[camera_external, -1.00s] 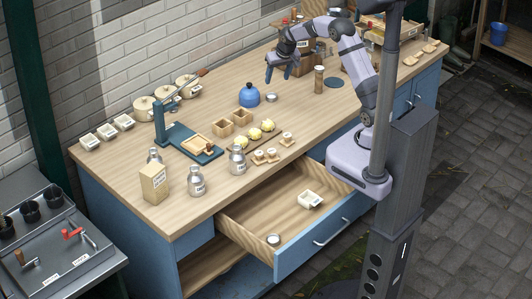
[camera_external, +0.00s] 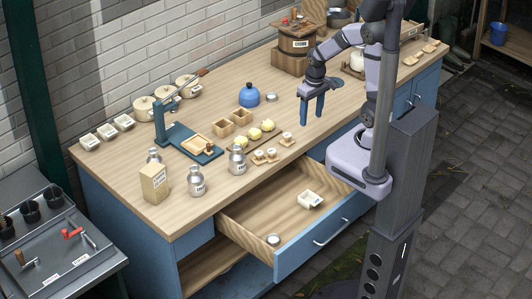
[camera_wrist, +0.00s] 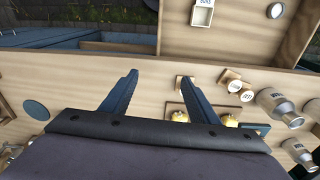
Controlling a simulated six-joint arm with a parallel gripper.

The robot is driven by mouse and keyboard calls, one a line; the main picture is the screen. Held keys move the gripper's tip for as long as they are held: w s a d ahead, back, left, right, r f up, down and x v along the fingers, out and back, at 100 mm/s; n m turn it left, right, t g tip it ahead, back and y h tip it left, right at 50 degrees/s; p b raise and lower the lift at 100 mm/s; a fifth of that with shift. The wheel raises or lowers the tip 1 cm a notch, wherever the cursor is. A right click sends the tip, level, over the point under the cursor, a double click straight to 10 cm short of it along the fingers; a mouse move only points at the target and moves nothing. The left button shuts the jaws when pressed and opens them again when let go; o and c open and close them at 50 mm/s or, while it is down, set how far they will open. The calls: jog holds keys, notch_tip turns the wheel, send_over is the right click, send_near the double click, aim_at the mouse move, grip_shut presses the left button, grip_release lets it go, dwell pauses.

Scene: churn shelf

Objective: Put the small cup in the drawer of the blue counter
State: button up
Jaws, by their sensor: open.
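The drawer (camera_external: 250,222) of the blue counter (camera_external: 110,217) stands open. Inside are a white labelled box (camera_external: 310,199) and a small round container (camera_external: 273,239), both also in the wrist view. Small pale round pieces (camera_external: 271,152) with labels sit on wooden bases near the front edge of the top; another stands beside them (camera_external: 287,138). A small grey round tin (camera_external: 271,97) is by the blue kettle. I cannot tell which of these is the small cup. My gripper (camera_external: 312,121) is open and empty above the countertop, behind the drawer; bare wood shows between its fingers in the wrist view (camera_wrist: 159,78).
A wooden churn (camera_external: 297,44) stands behind my gripper. The drawer has much free floor.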

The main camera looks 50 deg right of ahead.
jog(key=shift+o, duration=0.4)
jog(key=s+a+f, duration=0.1)
jog(key=s, duration=0.5)
jog(key=shift+s+a+n+g, duration=0.15)
jog(key=shift+s+n+g, duration=0.15)
jog(key=shift+n+g, duration=0.1)
jog(key=shift+f, duration=0.15)
jog(key=shift+w, duration=0.1)
jog(key=m+t+h+b, duration=0.1)
jog(key=m+t+b, duration=0.2)
jog(key=m+t, duration=0.15)
send_near(271, 97)
jog(key=shift+h, duration=0.3)
jog(key=shift+a+p+x, duration=0.15)
jog(key=shift+p+x, duration=0.85)
jog(key=shift+x, duration=0.75)
jog(key=shift+a+p+x, duration=0.1)
jog(key=shift+p+x, duration=0.9)
jog(key=shift+x, duration=0.7)
jog(key=c, duration=1.2)
